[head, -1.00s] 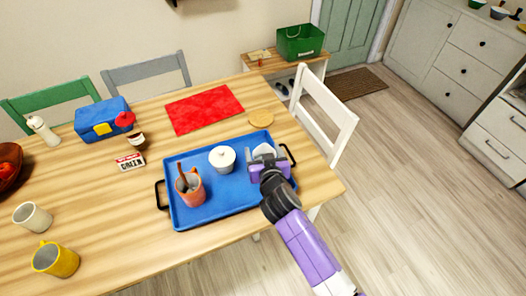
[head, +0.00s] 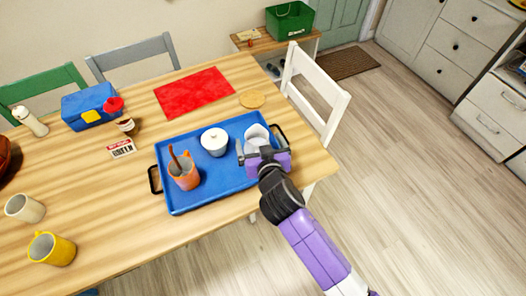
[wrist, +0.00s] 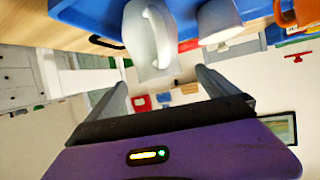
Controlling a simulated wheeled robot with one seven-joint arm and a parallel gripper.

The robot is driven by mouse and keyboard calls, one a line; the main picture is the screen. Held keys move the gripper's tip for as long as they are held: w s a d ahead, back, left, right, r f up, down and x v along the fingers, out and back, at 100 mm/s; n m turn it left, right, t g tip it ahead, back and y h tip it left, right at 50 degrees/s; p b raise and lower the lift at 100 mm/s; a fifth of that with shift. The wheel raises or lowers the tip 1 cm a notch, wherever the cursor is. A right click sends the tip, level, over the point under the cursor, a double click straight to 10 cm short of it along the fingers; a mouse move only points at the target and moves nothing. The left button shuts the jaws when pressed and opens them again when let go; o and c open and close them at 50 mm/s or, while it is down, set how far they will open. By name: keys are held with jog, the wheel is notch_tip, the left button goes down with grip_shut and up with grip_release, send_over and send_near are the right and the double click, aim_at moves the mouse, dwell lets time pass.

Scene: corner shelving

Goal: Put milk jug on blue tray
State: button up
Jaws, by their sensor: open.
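The white milk jug (head: 256,133) stands upright on the right end of the blue tray (head: 215,192). In the wrist view, which is upside down, the jug (wrist: 148,40) shows its handle towards me, and its base meets the blue tray (wrist: 85,18). My gripper (head: 259,146) is open at the near side of the jug. In the wrist view the two fingers of my gripper (wrist: 160,80) are spread wide with nothing clamped between them. I cannot tell whether a finger touches the jug.
A white chair (head: 318,98) stands at the table's right end.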

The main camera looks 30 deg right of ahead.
jog(key=v, duration=0.5)
jog(key=shift+s+a+r, duration=0.1)
jog(key=shift+s, duration=0.25)
jog(key=s+f+n+y, duration=0.2)
jog(key=s+n+y, duration=0.1)
jog(key=s, duration=1.5)
jog(key=s+r+t, duration=0.2)
jog(key=s+r, duration=0.9)
jog(key=s, duration=0.4)
jog(key=shift+s+d, duration=0.3)
jog(key=shift+d, duration=0.05)
